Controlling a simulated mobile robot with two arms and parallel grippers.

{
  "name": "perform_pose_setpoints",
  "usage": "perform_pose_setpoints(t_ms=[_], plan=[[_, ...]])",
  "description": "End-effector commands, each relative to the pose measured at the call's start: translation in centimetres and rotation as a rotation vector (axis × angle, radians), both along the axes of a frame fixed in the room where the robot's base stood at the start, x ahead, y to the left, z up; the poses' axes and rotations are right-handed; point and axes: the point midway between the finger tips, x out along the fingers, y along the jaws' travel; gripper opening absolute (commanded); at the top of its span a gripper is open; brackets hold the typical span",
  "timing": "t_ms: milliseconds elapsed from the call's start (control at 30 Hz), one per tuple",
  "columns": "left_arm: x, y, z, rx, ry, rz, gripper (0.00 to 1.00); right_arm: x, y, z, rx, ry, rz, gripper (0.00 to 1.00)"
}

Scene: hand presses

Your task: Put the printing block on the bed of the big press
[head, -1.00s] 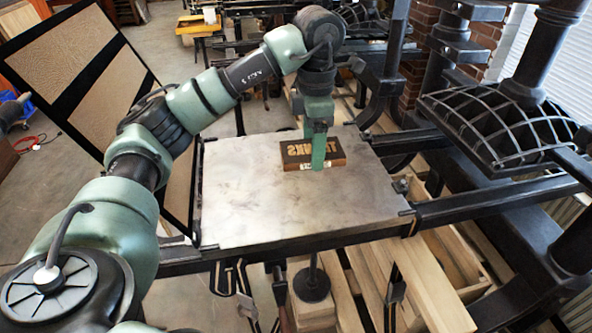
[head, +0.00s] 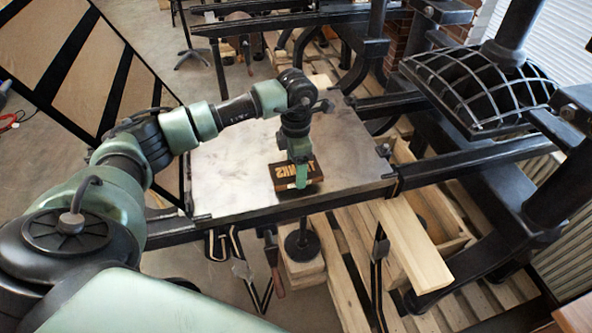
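The printing block (head: 314,172) is a dark brown slab with mirrored pale lettering on its face. It shows over the near part of the pale metal bed (head: 235,175) of the big press. My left gripper (head: 301,176) comes down on it from above, with a green finger across its front face; the other finger is hidden. The gripper appears shut on the block. I cannot tell whether the block touches the bed or is held just above it. My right gripper is not in view.
A black framed panel (head: 62,55) stands open at the bed's left edge. The press's ribbed black platen (head: 478,88) and beams stand to the right. Wooden planks (head: 415,250) and a pallet lie below. Much of the bed's left side is clear.

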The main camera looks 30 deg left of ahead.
Motion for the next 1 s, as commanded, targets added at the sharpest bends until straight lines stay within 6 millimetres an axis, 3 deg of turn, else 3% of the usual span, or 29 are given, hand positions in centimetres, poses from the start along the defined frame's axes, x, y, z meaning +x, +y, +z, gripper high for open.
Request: perform_pose_setpoints(t_ms=[200, 567, 600, 667, 1000], plan=[[0.0, 0.0, -2.6, 0.000, 0.000, 0.001, 0.15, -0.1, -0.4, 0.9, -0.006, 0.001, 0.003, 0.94], [0.1, 0.0, -3.1, 0.000, -0.001, 0.000, 0.15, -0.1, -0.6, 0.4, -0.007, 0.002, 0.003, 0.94], [0.0, 0.0, -3.2, 0.000, 0.000, 0.000, 0.75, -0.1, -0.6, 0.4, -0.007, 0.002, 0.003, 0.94], [0.0, 0.0, -3.1, 0.000, 0.000, 0.000, 0.92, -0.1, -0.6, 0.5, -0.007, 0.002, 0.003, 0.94], [0.0, 0.0, -2.9, 0.000, 0.000, 0.001, 0.94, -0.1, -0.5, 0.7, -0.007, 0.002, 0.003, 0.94]])
